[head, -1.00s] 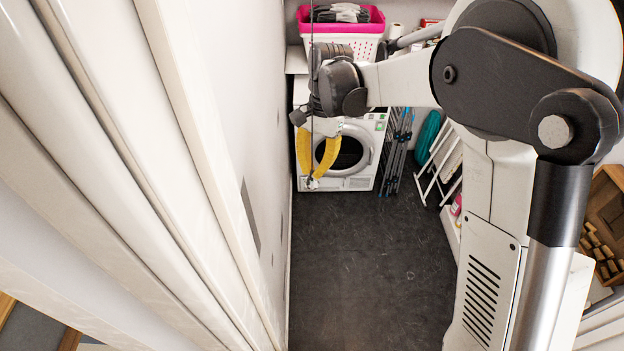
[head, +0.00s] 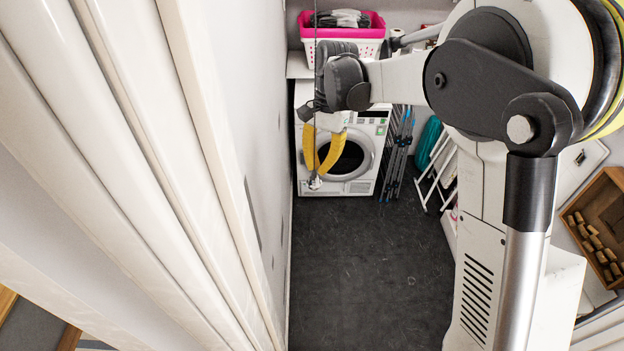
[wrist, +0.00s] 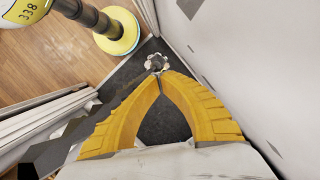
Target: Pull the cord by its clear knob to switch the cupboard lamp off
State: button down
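The clear knob (head: 315,183) hangs at the low end of a thin cord (head: 315,30), in front of the white dryer in the head view. My gripper (head: 315,175) points down with its yellow fingers bowed and their tips together just above the knob. The wrist view shows the clear knob (wrist: 156,62) right beyond the meeting fingertips of my gripper (wrist: 161,76). The fingers look shut on the cord at the top of the knob; the exact contact is too small to see. The lamp is not in view.
A white wall (head: 262,100) runs close along the left of the gripper. The dryer (head: 365,165) stands behind it under a shelf with a pink and white basket (head: 345,38). A folding rack (head: 437,170) leans at the right. The dark floor (head: 370,270) is clear.

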jog(key=v, duration=1.2)
jog(key=shift+w, duration=0.2)
jog(key=shift+a, duration=0.1)
